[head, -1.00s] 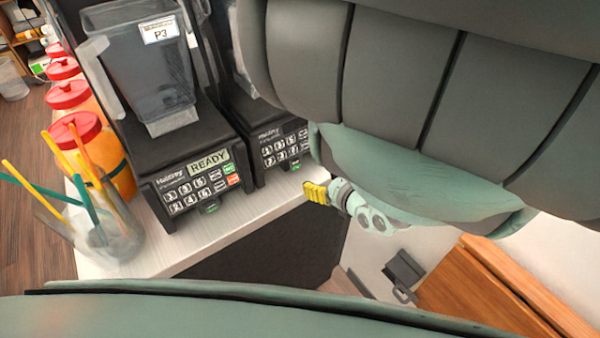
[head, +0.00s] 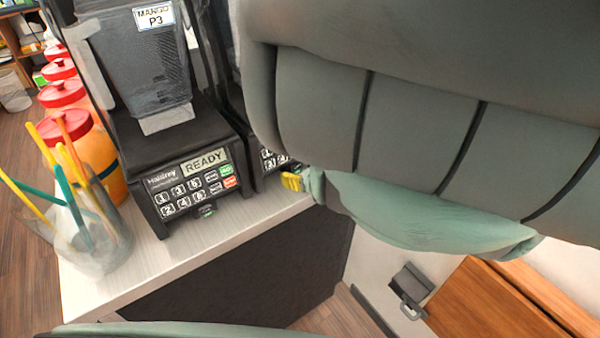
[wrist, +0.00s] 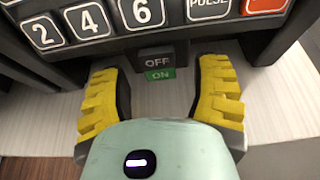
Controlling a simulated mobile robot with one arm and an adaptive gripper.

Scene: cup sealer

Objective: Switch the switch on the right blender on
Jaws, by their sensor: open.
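The right blender (head: 273,158) is mostly hidden behind my arm in the head view; part of its keypad shows. In the wrist view its black front with white number keys (wrist: 92,20) fills the top. Its switch (wrist: 158,63) sits under the keypad, with a dark OFF part above a green ON part. My gripper (wrist: 163,78) is open, its yellow fingers on either side of the switch and apart from it. In the head view one yellow fingertip (head: 291,181) shows beside the right blender's front.
The left blender (head: 190,180) displays READY and stands close on the left. A clear cup of coloured straws (head: 90,240) and red-lidded jars (head: 100,160) stand farther left. The pale counter (head: 140,275) ends just before the blenders. A wooden cabinet (head: 490,305) is at lower right.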

